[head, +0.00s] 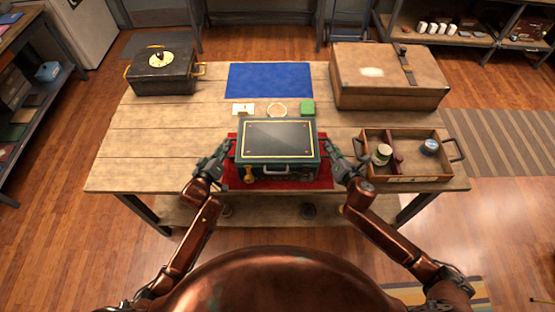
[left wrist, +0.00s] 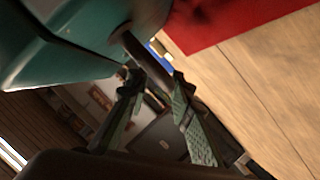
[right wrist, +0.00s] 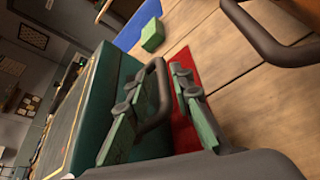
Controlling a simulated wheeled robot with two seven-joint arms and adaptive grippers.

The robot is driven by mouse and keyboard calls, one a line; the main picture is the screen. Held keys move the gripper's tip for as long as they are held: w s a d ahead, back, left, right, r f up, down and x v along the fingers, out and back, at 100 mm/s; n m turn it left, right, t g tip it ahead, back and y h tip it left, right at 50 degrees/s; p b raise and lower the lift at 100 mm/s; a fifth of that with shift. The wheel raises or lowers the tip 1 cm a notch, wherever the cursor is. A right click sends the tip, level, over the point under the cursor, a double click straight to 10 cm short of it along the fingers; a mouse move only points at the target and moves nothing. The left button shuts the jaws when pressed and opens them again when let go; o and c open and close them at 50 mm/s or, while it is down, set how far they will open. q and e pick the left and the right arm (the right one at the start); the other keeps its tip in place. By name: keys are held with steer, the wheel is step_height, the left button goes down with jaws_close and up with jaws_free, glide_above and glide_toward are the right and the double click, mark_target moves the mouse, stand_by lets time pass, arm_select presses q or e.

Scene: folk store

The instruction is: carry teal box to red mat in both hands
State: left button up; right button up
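The teal box (head: 278,141), with a dark gold-lined lid, is level over the red mat (head: 325,176). The mat shows around its sides and front; I cannot tell whether the box touches it. My left gripper (head: 226,150) is at the box's left side handle. In the left wrist view its fingers (left wrist: 155,85) are apart at the dark handle (left wrist: 130,45). My right gripper (head: 334,151) is at the right side handle. In the right wrist view its fingers (right wrist: 155,80) stand apart on either side of the handle (right wrist: 158,98), with a gap showing.
A blue mat (head: 270,79) lies behind, with a green block (head: 307,107), white card (head: 243,109) and ring (head: 276,110) nearby. A black case (head: 163,77) stands back left, a brown case (head: 388,80) back right. A wooden tray (head: 418,181) stands close right.

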arm_select(q)
steer(key=shift+o, duration=0.4)
arm_select(e)
steer(key=shift+o, duration=0.4)
arm_select(q)
steer(key=shift+s+a, duration=0.1)
steer(key=shift+s, duration=0.2)
arm_select(e)
steer(key=shift+s+d, duration=0.1)
arm_select(q)
steer(key=v, duration=1.1)
arm_select(e)
steer(key=v, duration=1.1)
steer(key=shift+s, duration=0.35)
arm_select(q)
steer(key=shift+s+r, duration=0.1)
steer(key=shift+s, duration=0.05)
arm_select(e)
steer(key=shift+d, duration=0.1)
